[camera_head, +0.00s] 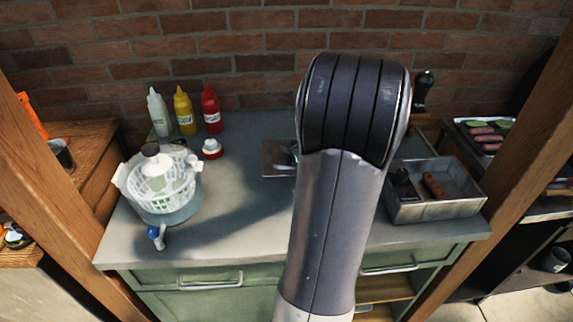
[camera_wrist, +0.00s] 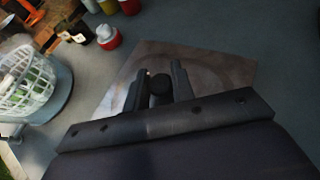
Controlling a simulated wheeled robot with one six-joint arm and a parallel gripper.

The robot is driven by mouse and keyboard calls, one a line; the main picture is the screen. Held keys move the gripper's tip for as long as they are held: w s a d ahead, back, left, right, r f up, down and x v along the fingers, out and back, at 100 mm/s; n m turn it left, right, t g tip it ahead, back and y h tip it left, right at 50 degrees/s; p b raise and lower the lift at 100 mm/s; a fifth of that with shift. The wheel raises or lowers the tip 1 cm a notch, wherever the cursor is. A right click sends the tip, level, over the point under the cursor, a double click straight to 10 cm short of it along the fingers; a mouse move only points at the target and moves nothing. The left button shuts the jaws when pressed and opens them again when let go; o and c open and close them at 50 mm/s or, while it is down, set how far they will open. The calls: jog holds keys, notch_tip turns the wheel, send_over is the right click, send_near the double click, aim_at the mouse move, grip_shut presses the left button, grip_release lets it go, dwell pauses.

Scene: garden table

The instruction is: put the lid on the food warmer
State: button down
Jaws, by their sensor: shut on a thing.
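The food warmer (camera_head: 432,210) is an open rectangular metal box at the right of the counter, with a brown sausage-like piece and a dark item inside. The lid (camera_wrist: 218,68) is a flat brownish metal sheet with a black knob; its left part (camera_head: 273,160) shows in the head view, left of my arm. My gripper (camera_wrist: 158,82) is shut on the lid's knob in the wrist view. My arm hides the gripper and most of the lid in the head view. I cannot tell whether the lid touches the counter.
A white basket (camera_head: 163,190) stands at the left of the counter (camera_head: 235,225). White, yellow and red squeeze bottles (camera_head: 183,111) stand at the back, near a small red-and-white item (camera_head: 211,148). Wooden posts flank the counter. A dark bottle (camera_head: 422,90) stands at the back right.

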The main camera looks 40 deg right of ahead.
jog(key=shift+f+b, duration=0.3)
jog(key=shift+f, duration=2.9)
jog(key=shift+f, duration=0.1)
jog(key=shift+f, duration=0.15)
jog(key=c, duration=1.2)
grip_release()
